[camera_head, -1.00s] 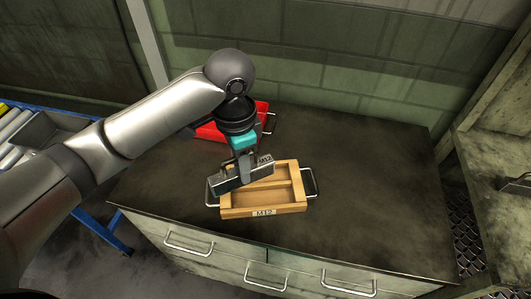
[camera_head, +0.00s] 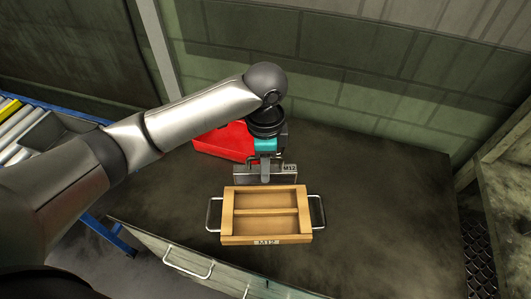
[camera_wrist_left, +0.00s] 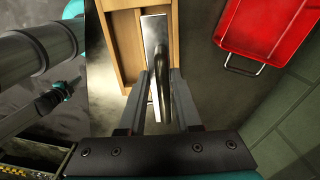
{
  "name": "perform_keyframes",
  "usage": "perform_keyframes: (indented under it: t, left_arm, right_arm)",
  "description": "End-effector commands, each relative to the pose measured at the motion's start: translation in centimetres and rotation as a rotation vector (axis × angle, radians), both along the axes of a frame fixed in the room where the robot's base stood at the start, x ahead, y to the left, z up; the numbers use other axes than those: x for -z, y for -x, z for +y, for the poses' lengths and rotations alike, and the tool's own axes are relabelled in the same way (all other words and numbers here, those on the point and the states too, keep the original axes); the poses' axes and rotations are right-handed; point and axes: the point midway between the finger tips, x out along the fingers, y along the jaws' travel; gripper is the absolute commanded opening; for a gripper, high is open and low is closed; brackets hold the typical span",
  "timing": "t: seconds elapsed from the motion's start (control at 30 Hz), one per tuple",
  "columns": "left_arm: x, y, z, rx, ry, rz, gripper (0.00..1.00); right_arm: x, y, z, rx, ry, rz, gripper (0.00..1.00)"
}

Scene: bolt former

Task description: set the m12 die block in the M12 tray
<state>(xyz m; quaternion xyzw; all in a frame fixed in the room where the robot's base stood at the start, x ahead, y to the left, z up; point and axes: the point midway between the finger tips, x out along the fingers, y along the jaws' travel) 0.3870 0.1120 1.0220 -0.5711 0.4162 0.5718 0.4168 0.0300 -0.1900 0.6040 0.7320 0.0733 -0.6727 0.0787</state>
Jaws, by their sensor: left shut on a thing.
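The grey metal die block (camera_head: 281,173), marked M12, is held by my left gripper (camera_head: 265,178). In the head view it appears just behind the back edge of the wooden M12 tray (camera_head: 228,212). The tray is empty, with a centre divider, a metal handle at each end and an M12 label in front. The block's height above the table is hard to tell. My right gripper is not in view.
A red tray (camera_head: 222,143) stands on the dark worktop behind and left of the wooden tray, partly hidden by my arm. It also shows in the left wrist view (camera_wrist_left: 262,35). The worktop (camera_head: 375,200) is clear on the right. A wall rises behind.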

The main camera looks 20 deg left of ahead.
Motion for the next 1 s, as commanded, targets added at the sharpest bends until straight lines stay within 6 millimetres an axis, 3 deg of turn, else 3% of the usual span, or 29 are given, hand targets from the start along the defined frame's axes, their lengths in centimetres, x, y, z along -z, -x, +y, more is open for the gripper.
perform_keyframes:
  t: [0.1,0.3,0.57,0.83,1.0]
  left_arm:
    - [2.6,-0.1,-0.1,-0.001,0.003,-0.002,0.00]
    - [5.9,-0.1,-0.1,0.000,0.004,-0.004,0.00]
    - [7.2,-0.2,-0.1,0.000,0.004,-0.007,0.00]
    - [10.4,-0.2,-0.1,-0.001,0.004,-0.004,0.00]
    - [11.2,-0.2,-0.1,0.000,0.004,-0.008,0.00]
  right_arm:
    - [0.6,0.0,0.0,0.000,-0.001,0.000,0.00]
    - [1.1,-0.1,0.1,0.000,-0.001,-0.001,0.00]
    - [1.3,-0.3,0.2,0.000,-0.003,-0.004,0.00]
    - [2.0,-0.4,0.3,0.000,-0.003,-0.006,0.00]
    - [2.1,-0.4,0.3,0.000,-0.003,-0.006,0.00]
